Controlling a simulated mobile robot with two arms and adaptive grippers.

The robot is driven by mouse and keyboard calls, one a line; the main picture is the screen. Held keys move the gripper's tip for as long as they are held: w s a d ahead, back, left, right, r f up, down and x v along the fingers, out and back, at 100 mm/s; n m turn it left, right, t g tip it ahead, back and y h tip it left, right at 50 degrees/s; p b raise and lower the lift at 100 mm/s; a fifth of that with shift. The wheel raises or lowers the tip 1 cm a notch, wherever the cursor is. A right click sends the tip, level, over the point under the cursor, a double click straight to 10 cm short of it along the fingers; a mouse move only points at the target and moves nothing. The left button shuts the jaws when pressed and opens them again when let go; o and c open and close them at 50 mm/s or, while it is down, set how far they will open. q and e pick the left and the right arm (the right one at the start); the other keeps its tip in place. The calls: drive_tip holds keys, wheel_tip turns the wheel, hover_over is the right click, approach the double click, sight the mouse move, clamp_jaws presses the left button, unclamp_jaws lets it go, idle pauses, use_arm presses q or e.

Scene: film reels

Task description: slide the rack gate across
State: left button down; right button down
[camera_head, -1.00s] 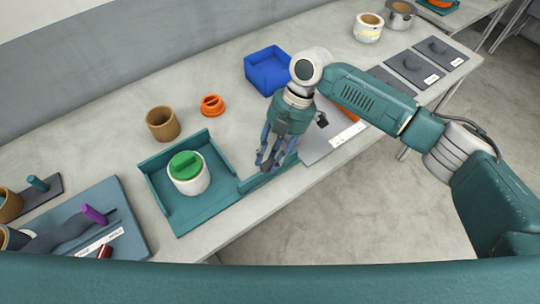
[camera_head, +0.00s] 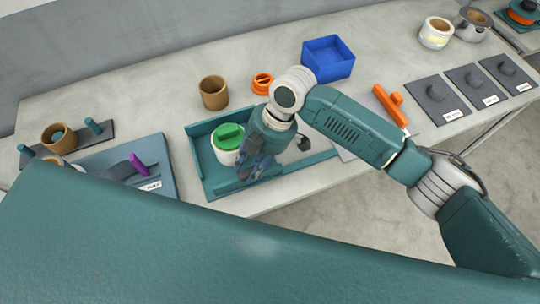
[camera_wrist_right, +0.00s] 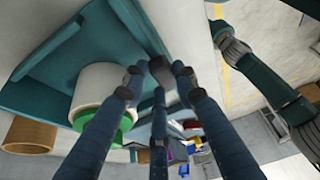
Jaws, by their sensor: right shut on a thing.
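The teal rack (camera_head: 196,160) is a low-walled tray on the worktop, holding a white canister with a green lid (camera_head: 228,140). The rack gate (camera_head: 318,159) is a teal bar along the rack's front side, reaching right past my gripper. My right gripper (camera_head: 250,173) is at the front of the rack, just right of the canister. It is shut on the gate at a small dark part, probably its knob, between the fingertips in the wrist view (camera_wrist_right: 162,70). The fingers partly hide the gate and canister. My left gripper is not in view.
A brown cup (camera_head: 214,92), an orange ring (camera_head: 262,83) and a blue bin (camera_head: 328,58) stand behind the rack. An orange-handled piece (camera_head: 390,105) lies on a grey plate to the right. A blue-grey board (camera_head: 115,165) with a purple handle is at the left.

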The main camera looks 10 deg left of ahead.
drive_tip(key=shift+s+a+r, duration=0.15)
drive_tip(key=shift+s+a, duration=0.3)
drive_tip(key=shift+a, duration=0.2)
drive_tip(key=c, duration=1.6)
unclamp_jaws()
drive_tip(key=shift+o, duration=1.3)
drive_tip(key=shift+s+a, duration=0.1)
drive_tip(key=shift+r, duration=0.1)
drive_tip(key=v, duration=1.1)
drive_tip(key=shift+r, duration=0.3)
drive_tip(key=shift+f, duration=0.1)
